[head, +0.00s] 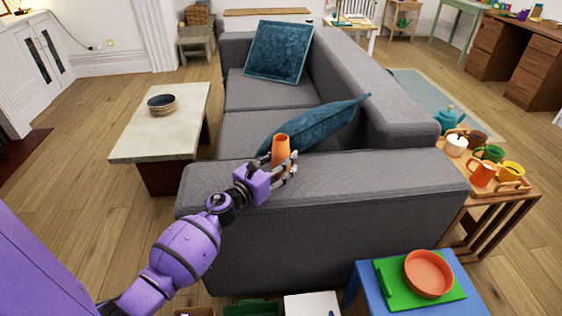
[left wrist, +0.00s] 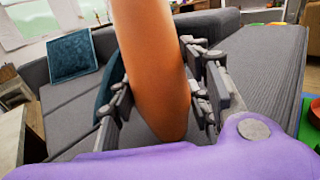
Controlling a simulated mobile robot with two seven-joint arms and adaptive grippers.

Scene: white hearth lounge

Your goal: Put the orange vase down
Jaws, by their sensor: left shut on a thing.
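The orange vase (head: 281,150) is a small, narrow vessel. My left gripper (head: 284,165) is shut on it, with fingers on both sides. In the head view it appears over the near arm of the grey sofa (head: 330,185); I cannot tell whether its base touches the sofa. In the left wrist view the vase (left wrist: 150,65) fills the middle between the fingers (left wrist: 165,95), with the grey sofa behind it. My right gripper does not show.
A low stone-topped table (head: 180,127) with a dark bowl (head: 162,105) stands left. A wooden side table (head: 525,199) with a teapot and several mugs stands right. A blue stool (head: 387,301) with a green board (head: 395,283) and orange dish (head: 428,274) is at the lower right. Teal cushions lie on the sofa.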

